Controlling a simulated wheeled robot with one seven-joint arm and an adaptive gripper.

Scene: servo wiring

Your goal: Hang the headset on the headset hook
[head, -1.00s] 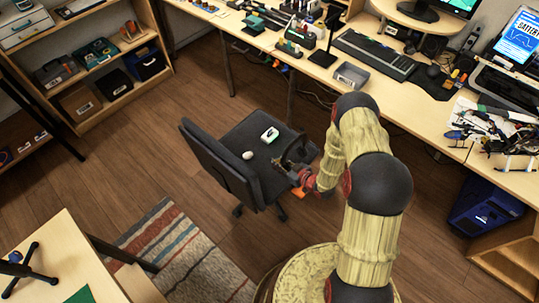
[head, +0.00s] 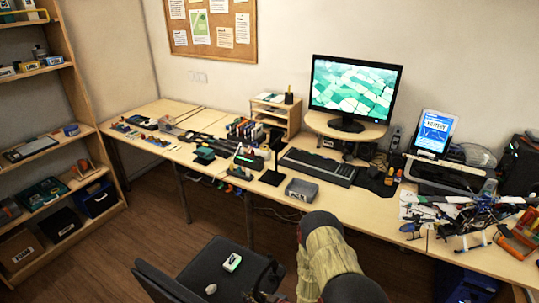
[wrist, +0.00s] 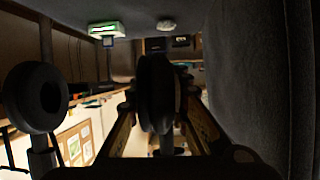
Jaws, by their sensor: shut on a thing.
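The headset is dark, with one round ear cup (wrist: 35,98) at the left of the wrist view. Another dark round part of it stands between the fingers of my gripper (wrist: 158,95), which is shut on it. In the head view, a dark shape that looks like the headset (head: 264,281) is at the right side of the chair seat, near the bottom edge. My arm hides part of it. I cannot make out a headset hook for certain. A black upright stand (head: 274,166) with a flat base is at the desk's front edge.
The office chair (head: 168,285) stands before the desk. Its seat bears a green-and-white box (head: 232,262) and a small pale object (head: 211,289). The desk holds a grey bin (head: 300,190), keyboard (head: 318,167), monitor (head: 355,93) and helicopter model (head: 470,215). Shelves (head: 85,95) stand at left.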

